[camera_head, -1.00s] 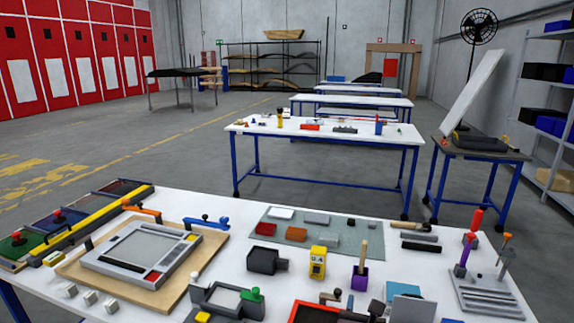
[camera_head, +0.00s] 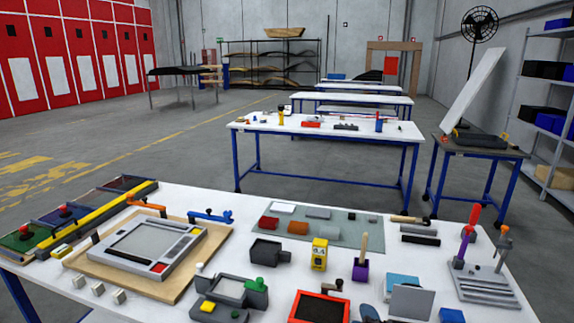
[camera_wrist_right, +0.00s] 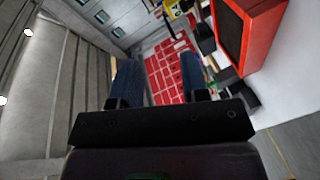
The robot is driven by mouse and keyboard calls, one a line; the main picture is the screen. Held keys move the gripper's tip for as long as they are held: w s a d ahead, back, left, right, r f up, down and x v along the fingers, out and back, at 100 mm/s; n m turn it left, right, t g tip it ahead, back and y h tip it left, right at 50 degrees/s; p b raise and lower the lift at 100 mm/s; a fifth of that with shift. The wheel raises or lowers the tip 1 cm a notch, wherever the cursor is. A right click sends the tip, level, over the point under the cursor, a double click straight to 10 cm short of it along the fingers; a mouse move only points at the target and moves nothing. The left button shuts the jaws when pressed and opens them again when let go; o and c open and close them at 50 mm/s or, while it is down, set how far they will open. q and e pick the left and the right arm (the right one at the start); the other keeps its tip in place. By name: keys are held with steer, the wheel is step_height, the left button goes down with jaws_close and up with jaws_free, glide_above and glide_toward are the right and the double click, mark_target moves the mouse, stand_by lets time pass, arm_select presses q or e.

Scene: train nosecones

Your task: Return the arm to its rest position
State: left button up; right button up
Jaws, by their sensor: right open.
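My right gripper (camera_wrist_right: 155,80) shows in the right wrist view. Its two blue fingers stand apart with nothing between them. Beyond the fingertips is a red panel with a grid of pale lines (camera_wrist_right: 170,70); I cannot tell how far off it is. A red-framed tray (camera_wrist_right: 248,30) is to the right of the fingers, apart from them. In the head view the same kind of red-framed tray (camera_head: 293,308) lies at the near edge of the white table (camera_head: 235,205). My left arm and gripper are in neither view.
The table holds a grey framed panel on a wooden board (camera_head: 75,262), a black block (camera_head: 265,251), a yellow block (camera_head: 319,254), a purple holder (camera_head: 360,270) and a grey rack with upright tools (camera_head: 485,288). Open floor (camera_head: 130,160) lies beyond.

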steer(key=s+d+f+m+g, duration=0.1)
steer(key=s+d+f+m, duration=0.2)
steer(key=s, duration=0.4)
steer(key=s+d+f+m+g+b, duration=0.1)
steer(key=s+d+f+m+g, duration=0.1)
steer(key=s+d+f+m, duration=0.2)
steer(key=s+d+f+m+g, duration=0.1)
steer(key=s+d+f+m, duration=0.3)
steer(key=s+f, duration=0.5)
steer(key=s+m, duration=0.1)
steer(key=s, duration=0.2)
steer(key=shift+s+m+g+y+b, duration=0.15)
steer(key=shift+m+g+y+b, duration=0.15)
steer(key=shift+b, duration=0.1)
steer(key=shift+s+d, duration=0.1)
